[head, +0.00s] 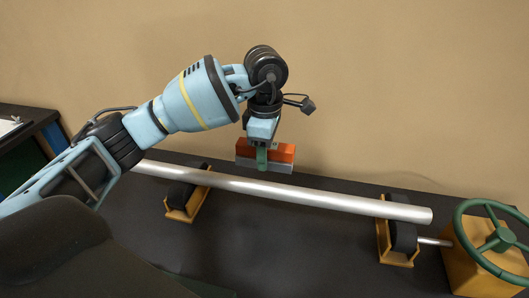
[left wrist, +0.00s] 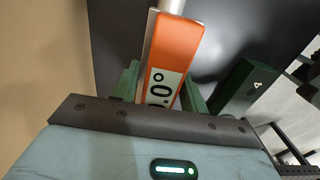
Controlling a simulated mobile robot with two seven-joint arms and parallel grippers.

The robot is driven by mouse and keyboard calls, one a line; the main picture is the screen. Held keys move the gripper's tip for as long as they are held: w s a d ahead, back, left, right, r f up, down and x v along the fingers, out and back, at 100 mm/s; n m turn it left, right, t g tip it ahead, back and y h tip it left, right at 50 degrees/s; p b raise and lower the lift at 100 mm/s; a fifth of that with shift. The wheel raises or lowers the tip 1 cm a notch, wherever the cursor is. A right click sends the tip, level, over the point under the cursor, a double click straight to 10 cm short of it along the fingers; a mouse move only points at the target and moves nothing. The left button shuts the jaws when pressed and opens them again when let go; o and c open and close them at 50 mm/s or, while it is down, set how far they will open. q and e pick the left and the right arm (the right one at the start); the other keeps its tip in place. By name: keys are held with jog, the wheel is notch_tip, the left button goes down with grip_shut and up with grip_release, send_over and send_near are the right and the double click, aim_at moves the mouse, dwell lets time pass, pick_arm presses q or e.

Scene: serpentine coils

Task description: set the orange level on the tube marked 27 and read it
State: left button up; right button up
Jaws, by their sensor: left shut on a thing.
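The orange level (head: 279,151) has a grey base and is held by my left gripper (head: 262,161), whose green fingers are closed on its middle. In the head view the level shows just above the silver tube (head: 318,194), with a narrow gap between them in the picture; I cannot tell whether it is above or behind the tube. No 27 marking is readable on the tube. In the left wrist view the level (left wrist: 176,48) sits between the fingers (left wrist: 160,88); its display shows a 0 and a degree sign, partly hidden. My right gripper is not in view.
The tube lies on a left roller stand (head: 181,206) and a right roller stand (head: 398,256) on the dark bench (head: 290,250). A green handwheel (head: 500,240) on a yellow box stands at the right. A dark green block marked 4 (left wrist: 247,92) shows in the wrist view.

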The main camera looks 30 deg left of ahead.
aim_at(265, 183)
pick_arm(q)
jog(key=shift+s, duration=0.1)
jog(key=shift+f, duration=0.4)
jog(key=shift+f+b, duration=0.85)
jog(key=shift+f, duration=1.1)
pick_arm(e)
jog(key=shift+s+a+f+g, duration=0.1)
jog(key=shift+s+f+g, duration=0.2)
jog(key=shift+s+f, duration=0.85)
pick_arm(q)
jog(key=shift+f, duration=0.1)
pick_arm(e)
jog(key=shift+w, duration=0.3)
pick_arm(q)
jog(key=shift+f, duration=0.25)
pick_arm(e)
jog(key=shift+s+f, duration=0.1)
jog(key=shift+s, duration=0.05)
pick_arm(q)
jog(key=shift+f, duration=0.5)
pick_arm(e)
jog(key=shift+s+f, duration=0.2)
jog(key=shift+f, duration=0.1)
pick_arm(q)
jog(key=shift+f+b, duration=0.3)
jog(key=shift+f, duration=0.05)
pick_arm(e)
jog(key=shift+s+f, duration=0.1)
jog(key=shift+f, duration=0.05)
